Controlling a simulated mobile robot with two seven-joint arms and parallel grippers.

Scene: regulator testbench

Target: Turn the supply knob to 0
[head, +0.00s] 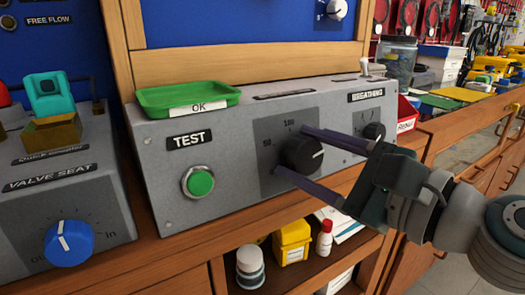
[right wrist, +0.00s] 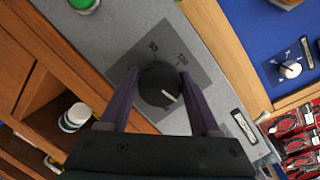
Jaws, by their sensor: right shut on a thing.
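The black knob (head: 303,154) sits on a dark square plate marked 50 and 100 on the grey test box. I take it as the supply knob; no readable supply label shows. Its white pointer line points to the right, away from the 50 mark. My right gripper (head: 291,149) comes from the lower right, its two purple fingers on either side of the knob, shut on it. In the right wrist view the knob (right wrist: 158,88) lies between the fingertips, its line toward the lower right. Part of the plate's scale is hidden. My left gripper is not in view.
A green button (head: 201,183) under a TEST label is left of the knob. A smaller black knob (head: 375,131) under BREATHING is close on the right. A green tray (head: 187,99) lies on top of the box. A blue knob (head: 68,243) is on the VALVE SEAT box.

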